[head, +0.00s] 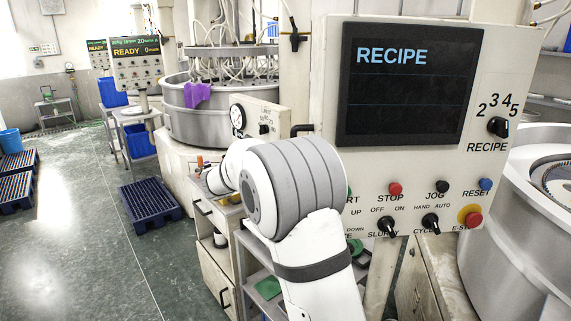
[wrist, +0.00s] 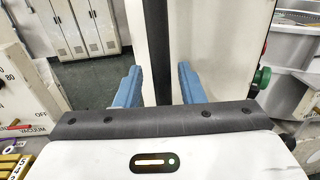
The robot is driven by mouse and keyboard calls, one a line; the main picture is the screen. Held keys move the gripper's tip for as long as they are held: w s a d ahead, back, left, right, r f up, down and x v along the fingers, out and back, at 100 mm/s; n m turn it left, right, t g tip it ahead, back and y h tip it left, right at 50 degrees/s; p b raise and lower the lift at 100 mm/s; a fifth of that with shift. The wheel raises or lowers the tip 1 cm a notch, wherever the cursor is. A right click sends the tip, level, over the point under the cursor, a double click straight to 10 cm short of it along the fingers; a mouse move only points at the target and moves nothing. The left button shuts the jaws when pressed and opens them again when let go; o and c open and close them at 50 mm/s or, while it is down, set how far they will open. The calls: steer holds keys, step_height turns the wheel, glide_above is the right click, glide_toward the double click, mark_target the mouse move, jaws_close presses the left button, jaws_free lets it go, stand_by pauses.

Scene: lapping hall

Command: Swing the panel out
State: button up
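The panel (head: 420,185) is a large cream control box with a dark RECIPE screen, a selector, buttons and switches, on the right of the head view. A dark handle (head: 302,129) juts from its left edge. In the wrist view a dark upright bar (wrist: 157,40), apparently this handle, runs between the two blue fingers of my gripper (wrist: 159,70), beside a cream face (wrist: 225,45). The fingers are open, with a gap on each side of the bar. In the head view my arm hides the gripper.
A grey round machine (head: 520,220) stands close at the right. A gauge box (head: 265,118) and a round tank (head: 190,128) stand behind my arm. A cream drawer cabinet (head: 218,265) is left of my arm.

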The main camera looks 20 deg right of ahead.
steer(key=b+v, duration=0.1)
steer(key=v, duration=0.6)
steer(key=shift+a+b, duration=0.25)
steer(key=shift+b, duration=0.15)
steer(key=shift+s, duration=0.15)
steer(key=s+d+f+m+g+y, duration=0.2)
steer(key=s+d+f+m+y, duration=0.15)
steer(key=s, duration=0.45)
steer(key=s+d+f+m+g+y, duration=0.25)
steer(key=s+m+y, duration=0.2)
steer(key=s, duration=0.35)
steer(key=s+a+f+m+t+y, duration=0.1)
steer(key=s+a+f+m+y, duration=0.3)
steer(key=s+m, duration=0.2)
steer(key=s+a+f+m+t+y, duration=0.1)
steer(key=s+a+f+m+y, duration=0.3)
steer(key=s+m, duration=0.3)
steer(key=s+y, duration=0.1)
steer(key=s, duration=0.2)
steer(key=shift+s+a+f+t, duration=0.15)
steer(key=shift+s+a+t, duration=0.05)
steer(key=shift+s+t, duration=0.2)
steer(key=shift+d, duration=0.1)
